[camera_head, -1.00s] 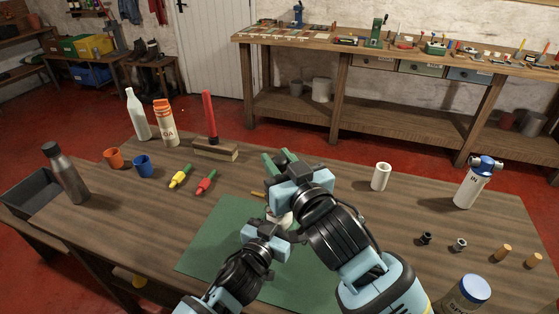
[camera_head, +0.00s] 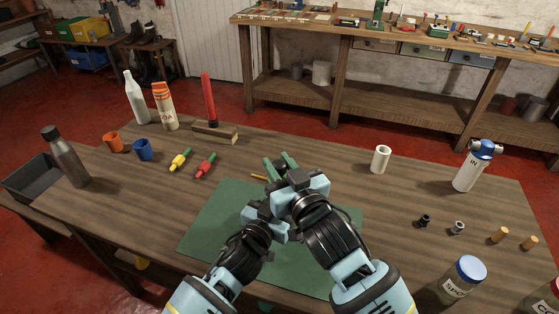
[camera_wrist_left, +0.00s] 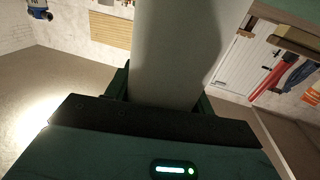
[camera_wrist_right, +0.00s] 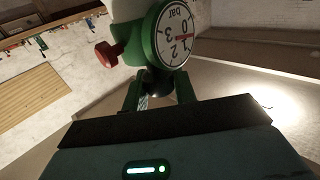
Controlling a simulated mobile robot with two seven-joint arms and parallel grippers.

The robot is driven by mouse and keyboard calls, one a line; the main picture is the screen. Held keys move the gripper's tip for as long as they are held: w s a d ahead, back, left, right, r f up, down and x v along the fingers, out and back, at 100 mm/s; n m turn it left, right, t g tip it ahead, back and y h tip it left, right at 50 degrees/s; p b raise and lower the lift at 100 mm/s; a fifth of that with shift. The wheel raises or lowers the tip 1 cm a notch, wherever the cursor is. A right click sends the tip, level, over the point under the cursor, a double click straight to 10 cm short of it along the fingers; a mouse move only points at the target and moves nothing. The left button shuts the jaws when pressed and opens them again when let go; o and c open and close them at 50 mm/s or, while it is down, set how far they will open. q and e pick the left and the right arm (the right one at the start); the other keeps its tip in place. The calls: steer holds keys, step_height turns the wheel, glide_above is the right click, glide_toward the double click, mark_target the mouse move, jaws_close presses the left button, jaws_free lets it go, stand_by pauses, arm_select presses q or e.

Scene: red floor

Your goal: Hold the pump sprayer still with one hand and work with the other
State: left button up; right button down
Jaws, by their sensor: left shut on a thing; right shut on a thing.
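The pump sprayer is mostly hidden behind my grippers in the head view. In the left wrist view its pale, smooth body (camera_wrist_left: 175,45) stands between the jaws of my left gripper (camera_wrist_left: 163,90), which is shut on it. In the right wrist view I see its green collar, a red knob (camera_wrist_right: 107,54) and a round gauge (camera_wrist_right: 176,36) with its needle near 0. My right gripper (camera_head: 281,160) is shut on a dark part (camera_wrist_right: 158,80) just below the gauge. My left gripper (camera_head: 260,212) is close beside and below the right one, over the green mat (camera_head: 205,225).
A white cup (camera_head: 380,159), a blue-topped canister (camera_head: 470,172) and a blue-lidded jar (camera_head: 463,278) stand right. Small black and wooden pieces lie nearby. Left are a steel bottle (camera_head: 67,160), orange and blue cups, and yellow and red tools. The mat's left part is clear.

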steer(key=c, duration=1.5)
jaws_free()
steer(key=shift+f, duration=0.55)
steer(key=o, duration=0.4)
steer(key=shift+r, duration=0.25)
steer(key=v, duration=1.2)
steer(key=shift+r, duration=0.15)
